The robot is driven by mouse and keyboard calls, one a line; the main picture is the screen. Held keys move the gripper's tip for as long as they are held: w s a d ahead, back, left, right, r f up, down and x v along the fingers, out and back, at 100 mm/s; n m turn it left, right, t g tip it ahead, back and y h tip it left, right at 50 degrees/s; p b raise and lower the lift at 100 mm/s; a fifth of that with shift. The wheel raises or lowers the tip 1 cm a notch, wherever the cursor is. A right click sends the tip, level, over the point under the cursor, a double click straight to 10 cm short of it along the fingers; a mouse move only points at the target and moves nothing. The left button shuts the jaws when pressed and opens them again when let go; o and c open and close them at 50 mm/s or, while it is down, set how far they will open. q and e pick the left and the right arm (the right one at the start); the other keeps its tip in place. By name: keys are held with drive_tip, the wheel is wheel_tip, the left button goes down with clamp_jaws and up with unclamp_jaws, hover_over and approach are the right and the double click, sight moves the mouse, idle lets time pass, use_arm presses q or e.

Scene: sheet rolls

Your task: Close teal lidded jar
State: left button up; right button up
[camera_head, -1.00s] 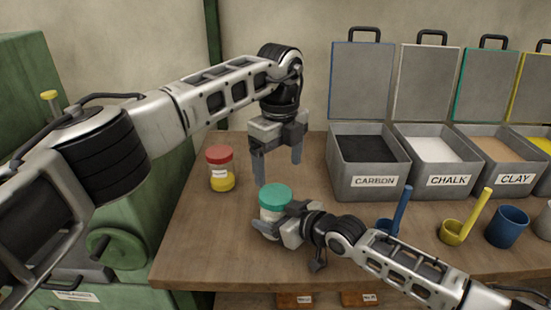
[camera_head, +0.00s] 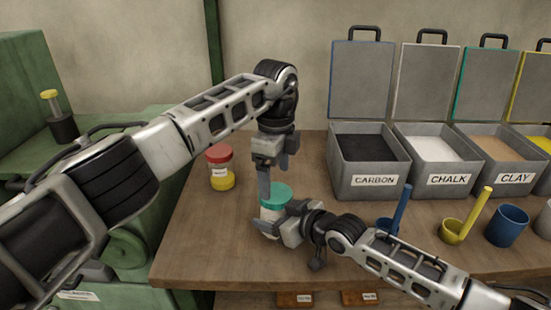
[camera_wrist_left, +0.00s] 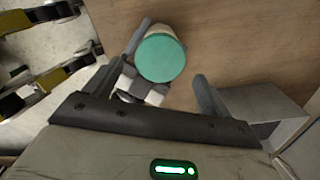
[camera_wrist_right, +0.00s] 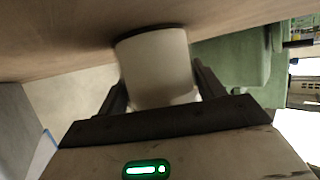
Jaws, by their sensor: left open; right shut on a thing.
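The jar (camera_head: 268,221) has a pale body and a teal lid (camera_head: 277,196) sitting on its top. It stands upright on the table near the front. My right gripper (camera_head: 277,229) is shut around the jar's body from the right. The pale body (camera_wrist_right: 157,68) fills the space between the fingers in the right wrist view. My left gripper (camera_head: 272,184) is open and points down just above the lid. In the left wrist view the teal lid (camera_wrist_left: 160,58) lies beyond and between the open fingers. Whether a finger touches the lid I cannot tell.
Open grey bins labelled carbon (camera_head: 372,181), chalk (camera_head: 447,181) and clay stand at the back right. Blue and yellow scoops and a blue cup (camera_head: 506,226) stand in front of them.

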sight(275, 193)
use_arm(q)
drive_tip(key=shift+f, duration=2.1)
drive_tip(key=c, duration=1)
drive_tip(key=m, duration=1.3)
drive_tip(key=shift+m, duration=0.3)
drive_tip(key=o, duration=1.1)
